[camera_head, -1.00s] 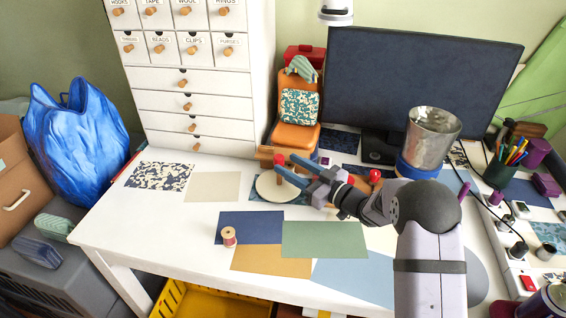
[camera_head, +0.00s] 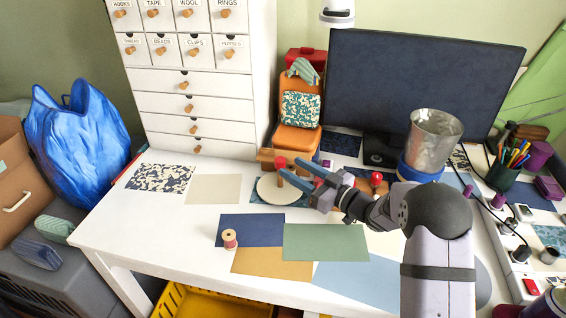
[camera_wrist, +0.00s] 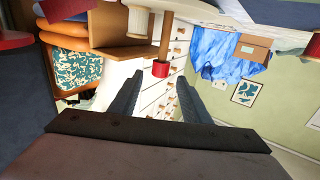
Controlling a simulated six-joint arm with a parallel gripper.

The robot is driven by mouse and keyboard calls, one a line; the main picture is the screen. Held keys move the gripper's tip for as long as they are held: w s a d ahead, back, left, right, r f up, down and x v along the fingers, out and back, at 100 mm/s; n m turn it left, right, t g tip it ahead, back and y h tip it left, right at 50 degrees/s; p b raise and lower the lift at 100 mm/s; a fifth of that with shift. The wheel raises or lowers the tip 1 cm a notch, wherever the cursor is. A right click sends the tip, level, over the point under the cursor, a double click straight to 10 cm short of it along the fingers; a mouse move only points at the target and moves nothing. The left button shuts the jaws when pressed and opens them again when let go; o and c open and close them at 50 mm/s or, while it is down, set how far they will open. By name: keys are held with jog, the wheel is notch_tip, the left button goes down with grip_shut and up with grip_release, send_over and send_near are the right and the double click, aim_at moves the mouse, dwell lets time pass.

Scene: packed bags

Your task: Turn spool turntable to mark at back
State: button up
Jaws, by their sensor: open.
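The spool turntable is a pale round disc (camera_head: 268,191) on the white table, left of my gripper. A wooden post with a red cap (camera_head: 281,161) stands up from it. My gripper (camera_head: 289,166) is open, its two blue-grey fingers pointing left at the post. In the wrist view the red cap (camera_wrist: 160,69) appears between the fingertips (camera_wrist: 159,78), with no clear contact. The fingers partly cover the disc's right side in the head view. I cannot make out a mark at the back of the turntable.
A thread spool (camera_head: 230,239) stands in front on a blue sheet.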

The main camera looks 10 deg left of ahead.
aim_at(284, 163)
jog(key=shift+x, duration=3.2)
grip_shut()
